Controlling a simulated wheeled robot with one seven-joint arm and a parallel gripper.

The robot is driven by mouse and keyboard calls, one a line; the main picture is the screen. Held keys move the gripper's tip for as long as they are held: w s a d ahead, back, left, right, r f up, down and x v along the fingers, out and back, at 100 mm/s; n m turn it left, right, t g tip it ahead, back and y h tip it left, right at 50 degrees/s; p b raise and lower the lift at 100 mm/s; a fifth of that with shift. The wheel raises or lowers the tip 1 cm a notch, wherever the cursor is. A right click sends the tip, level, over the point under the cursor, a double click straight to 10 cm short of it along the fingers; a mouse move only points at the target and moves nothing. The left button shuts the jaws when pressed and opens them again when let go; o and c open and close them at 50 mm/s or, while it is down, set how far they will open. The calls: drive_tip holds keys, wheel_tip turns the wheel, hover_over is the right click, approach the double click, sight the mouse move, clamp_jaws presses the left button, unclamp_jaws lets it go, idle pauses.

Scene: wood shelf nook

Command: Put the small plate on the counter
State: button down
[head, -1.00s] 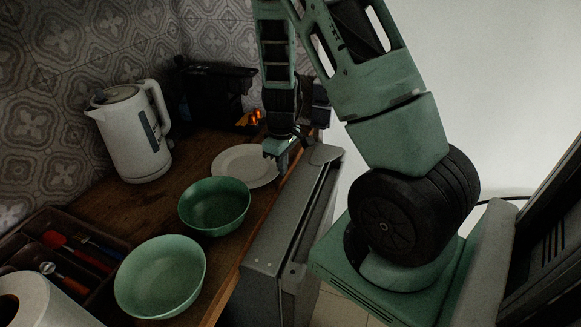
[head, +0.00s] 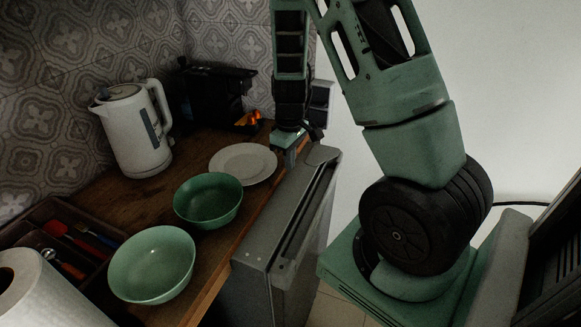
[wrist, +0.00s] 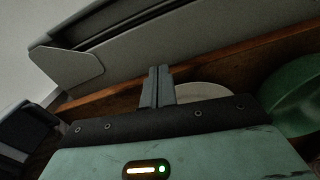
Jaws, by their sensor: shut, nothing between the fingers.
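A small white plate (head: 243,164) lies flat on the wooden counter (head: 119,197), behind the darker green bowl. My gripper (head: 289,158) is shut and empty, pointing down just right of the plate near the counter's right edge. In the wrist view the closed fingers (wrist: 157,86) stand in front of the counter edge. Part of the plate (wrist: 203,91) shows right of the fingers there, the rest hidden by the gripper body.
A dark green bowl (head: 208,201) and a lighter green bowl (head: 152,265) stand in front of the plate. A white kettle (head: 133,130), a black appliance (head: 211,95) and a cutlery tray (head: 112,238) line the left and back. A grey cabinet (head: 285,226) borders the counter's right edge.

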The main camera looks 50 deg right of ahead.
wheel_tip(320, 180, up, 7)
idle(0.3)
idle(0.5)
